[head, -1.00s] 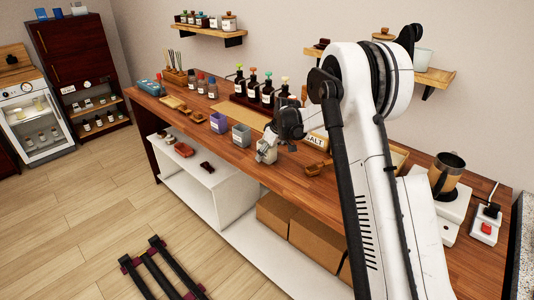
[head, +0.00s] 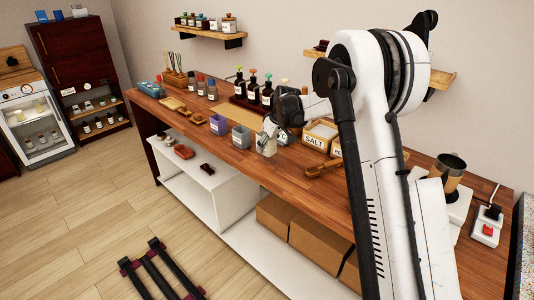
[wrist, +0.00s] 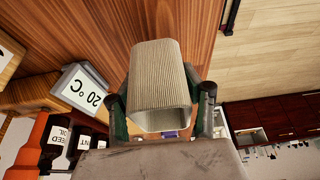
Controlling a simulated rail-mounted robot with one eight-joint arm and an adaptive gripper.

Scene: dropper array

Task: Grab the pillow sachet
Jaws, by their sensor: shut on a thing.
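My gripper (wrist: 160,98) is shut on a beige, finely ribbed piece (wrist: 158,72). The piece sits between the two dark green fingers in the wrist view, with a pale rim and a hollow at its near end. I take it to be the pillow sachet, though its shape looks cup-like and I cannot be sure.
A 20 °C display (wrist: 80,88) stands close beside my gripper, with bottles (wrist: 57,140) near it. A grey cup (head: 241,137) and a purple cup (head: 218,124) stand left along the counter (head: 310,183). A salt box (head: 318,135) is to the right.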

